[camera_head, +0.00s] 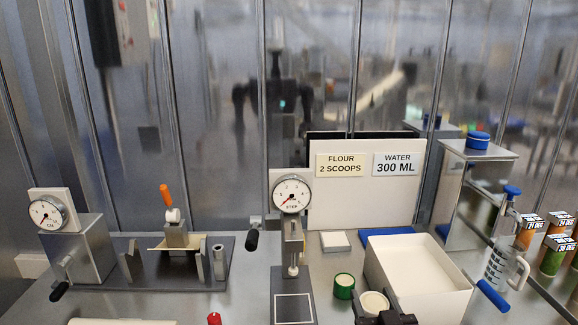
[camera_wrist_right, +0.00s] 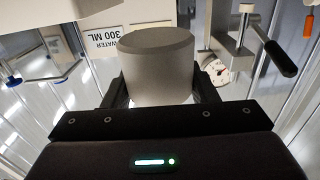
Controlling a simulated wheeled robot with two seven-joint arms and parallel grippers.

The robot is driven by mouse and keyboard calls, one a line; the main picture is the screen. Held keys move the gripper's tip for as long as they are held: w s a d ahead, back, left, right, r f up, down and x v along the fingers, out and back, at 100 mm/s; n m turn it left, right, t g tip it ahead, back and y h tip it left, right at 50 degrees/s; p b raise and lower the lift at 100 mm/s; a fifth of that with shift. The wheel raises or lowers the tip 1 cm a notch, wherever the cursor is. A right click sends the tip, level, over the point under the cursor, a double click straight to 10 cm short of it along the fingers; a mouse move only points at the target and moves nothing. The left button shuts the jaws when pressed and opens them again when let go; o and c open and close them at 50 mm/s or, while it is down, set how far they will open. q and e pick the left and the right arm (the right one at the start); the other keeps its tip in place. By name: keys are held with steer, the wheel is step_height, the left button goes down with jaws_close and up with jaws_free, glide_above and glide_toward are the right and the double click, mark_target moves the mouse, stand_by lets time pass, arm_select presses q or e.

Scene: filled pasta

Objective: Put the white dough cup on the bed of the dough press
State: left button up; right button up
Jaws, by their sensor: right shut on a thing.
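The white dough cup (camera_head: 373,303) is at the bottom of the head view, right of the press. My right gripper (camera_head: 385,312) is shut on it. In the right wrist view the cup (camera_wrist_right: 157,65) sits between the two dark fingers and looks pale grey. The dough press (camera_head: 292,232) stands at the centre, with a dial on top and a black-handled crank on its left. Its bed (camera_head: 293,309) is a dark plate with a white square outline, with no object seen on it. The cup is beside the bed, apart from it. My left gripper is out of view.
A green-topped cup (camera_head: 344,287) stands just behind the white cup. A white open bin (camera_head: 420,275) is close on the right. A tray with an orange-handled tool (camera_head: 175,240) lies left of the press.

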steer(key=s+f, duration=0.2)
steer(key=s, duration=0.5)
steer(key=s+d+f, duration=0.1)
steer(key=s+f, duration=0.2)
steer(key=s, duration=0.5)
steer(key=shift+s+d+f+h, duration=0.2)
steer(key=shift+f+h, duration=0.05)
steer(key=shift+h, duration=0.05)
steer(key=w+r, duration=0.3)
steer(key=w, duration=0.4)
steer(key=w+a+r, duration=0.1)
steer(key=w+r, duration=0.3)
steer(key=w, duration=0.3)
steer(key=w+r+y, duration=0.1)
steer(key=w+r, duration=0.3)
steer(key=w, duration=0.3)
steer(key=shift+w+a+r, duration=0.25)
steer(key=shift+a, duration=0.1)
